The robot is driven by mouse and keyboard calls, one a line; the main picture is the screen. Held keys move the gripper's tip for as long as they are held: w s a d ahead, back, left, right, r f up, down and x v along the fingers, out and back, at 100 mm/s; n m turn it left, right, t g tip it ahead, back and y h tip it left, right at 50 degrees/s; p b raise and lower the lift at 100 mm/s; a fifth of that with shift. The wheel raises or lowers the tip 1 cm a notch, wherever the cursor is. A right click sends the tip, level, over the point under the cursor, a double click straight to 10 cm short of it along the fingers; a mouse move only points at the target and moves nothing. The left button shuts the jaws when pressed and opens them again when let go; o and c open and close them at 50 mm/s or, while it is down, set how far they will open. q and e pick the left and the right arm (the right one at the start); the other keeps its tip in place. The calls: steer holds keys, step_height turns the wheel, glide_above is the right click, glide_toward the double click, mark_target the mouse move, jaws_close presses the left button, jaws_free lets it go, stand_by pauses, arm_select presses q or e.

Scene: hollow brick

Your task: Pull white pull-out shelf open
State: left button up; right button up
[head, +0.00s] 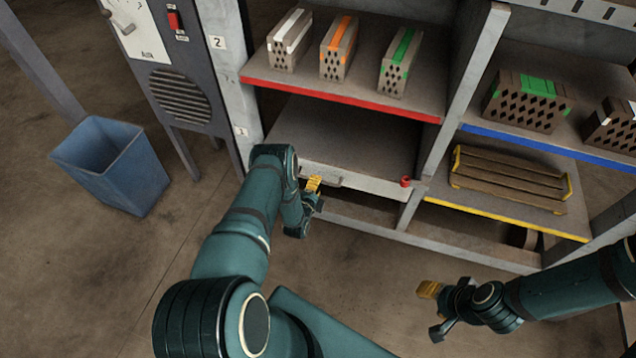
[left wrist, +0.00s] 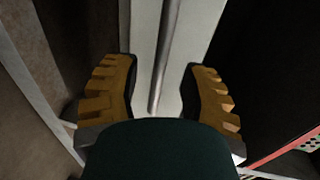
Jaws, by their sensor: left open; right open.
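The white pull-out shelf (head: 372,186) is in the lower left bay of the rack, below the red-edged shelf. Its white front carries a grey bar handle (head: 331,181) at the left. My left gripper (head: 313,189) is at this handle, partly hidden by its own arm. In the left wrist view my left gripper (left wrist: 161,88) is open, with a yellow ridged finger on each side of the handle bar (left wrist: 166,55). Gaps show between fingers and bar. My right gripper (head: 434,308) is open and empty in front of the rack at lower right.
A red knob (head: 405,181) sits at the right end of the white front. Several perforated bricks stand on the red-edged (head: 340,99) and blue-edged (head: 550,147) shelves. A blue bin (head: 110,165) and grey cabinet (head: 178,70) are at left. Floor before the rack is clear.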

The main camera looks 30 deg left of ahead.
arm_select(q)
steer(key=shift+b+x, duration=0.35)
steer(key=shift+x, duration=1.2)
arm_select(e)
steer(key=shift+w+f, duration=0.1)
steer(key=shift+f, duration=0.4)
arm_select(q)
jaws_close()
steer(key=shift+s, duration=0.1)
